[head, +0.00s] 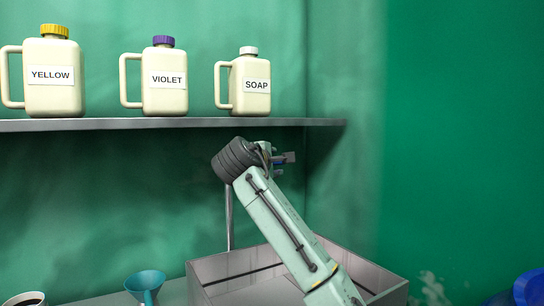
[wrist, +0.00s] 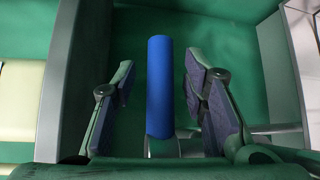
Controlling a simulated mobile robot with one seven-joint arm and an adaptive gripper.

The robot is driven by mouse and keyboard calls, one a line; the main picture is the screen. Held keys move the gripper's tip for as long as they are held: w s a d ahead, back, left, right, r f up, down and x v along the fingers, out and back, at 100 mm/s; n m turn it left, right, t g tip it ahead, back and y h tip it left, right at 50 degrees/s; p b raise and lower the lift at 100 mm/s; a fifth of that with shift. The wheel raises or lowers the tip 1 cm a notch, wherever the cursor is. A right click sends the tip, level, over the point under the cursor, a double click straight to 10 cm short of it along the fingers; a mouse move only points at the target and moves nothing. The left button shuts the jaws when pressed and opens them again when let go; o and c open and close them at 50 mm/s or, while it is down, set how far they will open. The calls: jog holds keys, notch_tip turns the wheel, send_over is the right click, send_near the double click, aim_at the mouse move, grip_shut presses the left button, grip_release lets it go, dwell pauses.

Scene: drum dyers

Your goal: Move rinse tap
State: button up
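The rinse tap's blue lever (wrist: 160,85) stands between the two fingers of my gripper (wrist: 158,95) in the wrist view. The fingers are open, with a gap visible on each side of the lever. In the head view my gripper (head: 284,158) is above the sink, and a small bit of blue shows at it. A thin metal pipe (head: 229,218), which looks like part of the tap, rises behind the sink. Its top is hidden behind my arm.
A grey metal sink (head: 235,264) lies below my arm. A shelf (head: 150,124) above holds jugs labelled yellow (head: 54,95), violet (head: 165,98) and soap (head: 250,100). A teal funnel (head: 146,282) and a cup (head: 25,299) are at lower left. A blue object (head: 530,288) is at lower right.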

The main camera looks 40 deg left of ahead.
jog(key=shift+w+a+f, duration=0.1)
jog(key=shift+w+a, duration=0.05)
jog(key=shift+w, duration=0.15)
jog(key=shift+c, duration=0.5)
grip_shut()
